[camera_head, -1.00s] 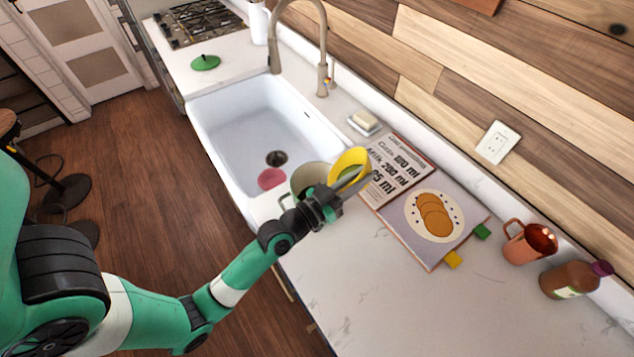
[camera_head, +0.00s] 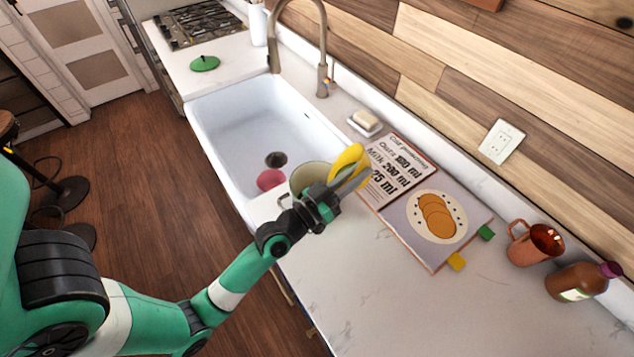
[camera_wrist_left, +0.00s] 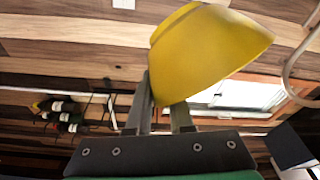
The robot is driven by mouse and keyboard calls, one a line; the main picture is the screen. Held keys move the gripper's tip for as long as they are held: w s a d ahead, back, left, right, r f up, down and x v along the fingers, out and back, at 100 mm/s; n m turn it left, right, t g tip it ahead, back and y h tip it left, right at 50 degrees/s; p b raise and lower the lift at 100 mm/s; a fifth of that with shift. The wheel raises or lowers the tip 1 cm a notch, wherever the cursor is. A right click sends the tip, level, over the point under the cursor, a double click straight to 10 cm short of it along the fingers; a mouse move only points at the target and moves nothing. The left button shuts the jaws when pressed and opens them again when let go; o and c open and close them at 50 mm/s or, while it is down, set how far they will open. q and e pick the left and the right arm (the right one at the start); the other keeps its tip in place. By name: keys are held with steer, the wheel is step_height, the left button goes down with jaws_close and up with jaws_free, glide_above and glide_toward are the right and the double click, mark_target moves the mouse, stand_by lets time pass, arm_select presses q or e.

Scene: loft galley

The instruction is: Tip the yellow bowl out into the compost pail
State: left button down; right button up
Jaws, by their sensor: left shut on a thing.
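The yellow bowl (camera_head: 347,158) is held by my left gripper (camera_head: 345,180), which is shut on its rim. The bowl is steeply tilted, and its inside is hardly seen. The left wrist view shows the yellow bowl (camera_wrist_left: 208,55) between the two fingers (camera_wrist_left: 160,105), with its outer wall toward the camera. The pale green compost pail (camera_head: 312,176) stands at the counter's edge by the sink, just left of and below the bowl. My gripper and wrist hide part of the pail, and what is in it cannot be seen. My right gripper is not in view.
The white sink (camera_head: 240,125) is left of the pail, with a pink item (camera_head: 270,180) in it. An open cookbook (camera_head: 435,215) lies right of the gripper. A soap dish (camera_head: 365,122), copper mug (camera_head: 535,243) and brown bottle (camera_head: 578,282) stand along the wall. The front counter is clear.

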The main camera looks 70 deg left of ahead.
arm_select(q)
steer(key=shift+s+a+f+n+y+b, duration=0.2)
steer(key=shift+s+n+y+b, duration=0.1)
steer(key=shift+b, duration=0.45)
steer(key=shift+t, duration=0.3)
steer(key=shift+s+a+n+b, duration=0.1)
steer(key=shift+n+b, duration=0.3)
steer(key=shift+b, duration=0.2)
steer(key=shift+s+a+r+n+t+y+b, duration=0.45)
steer(key=shift+n+b, duration=0.35)
steer(key=shift+n, duration=0.2)
steer(key=shift+s+a+r+n+t+y+b, duration=0.15)
steer(key=shift+s+a+n+y+b, duration=0.25)
steer(key=shift+s+n+y+b, duration=0.25)
steer(key=shift+s+a+r+n+t+y+b, duration=0.1)
steer(key=shift+s+a+n+y+b, duration=0.2)
steer(key=shift+s+a+n+b, duration=0.4)
steer(key=shift+s+a+r+n+y+b, duration=0.15)
steer(key=shift+s+n+y+b, duration=0.25)
steer(key=shift+n+y, duration=0.3)
steer(key=shift+s+a+r+n+y+b, duration=0.15)
steer(key=shift+s+n+y+b, duration=0.15)
steer(key=shift+n+y+b, duration=0.35)
